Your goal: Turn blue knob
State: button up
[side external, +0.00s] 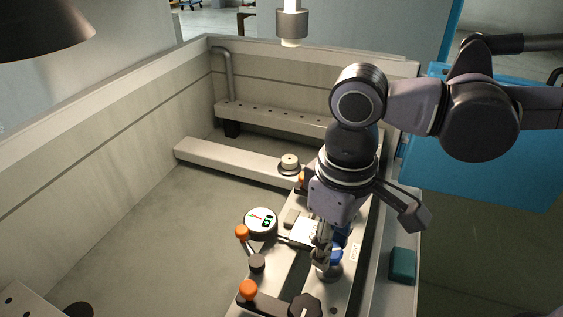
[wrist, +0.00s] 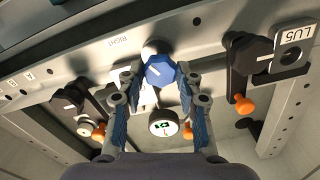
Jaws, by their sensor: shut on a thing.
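The blue knob (wrist: 158,70) sits between my gripper's two fingertips in the wrist view, with a pale line on its face. My gripper (wrist: 159,84) is shut on it, one finger on either side. In the side external view my gripper (side external: 327,252) points down at the fixture plate on the right of the tank. The blue knob (side external: 339,243) shows there only in part, behind the fingers.
A round dial gauge (side external: 261,222) stands left of my gripper and shows between the fingers in the wrist view (wrist: 163,123). Orange-tipped levers (side external: 248,290) and a black knob (side external: 305,306) stand nearby. A teal block (side external: 403,265) is at right. The tank floor at left is clear.

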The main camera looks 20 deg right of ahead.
jog(key=shift+n, duration=1.2)
jog(key=o, duration=1.1)
jog(key=shift+o, duration=0.2)
notch_tip(320, 180, up, 12)
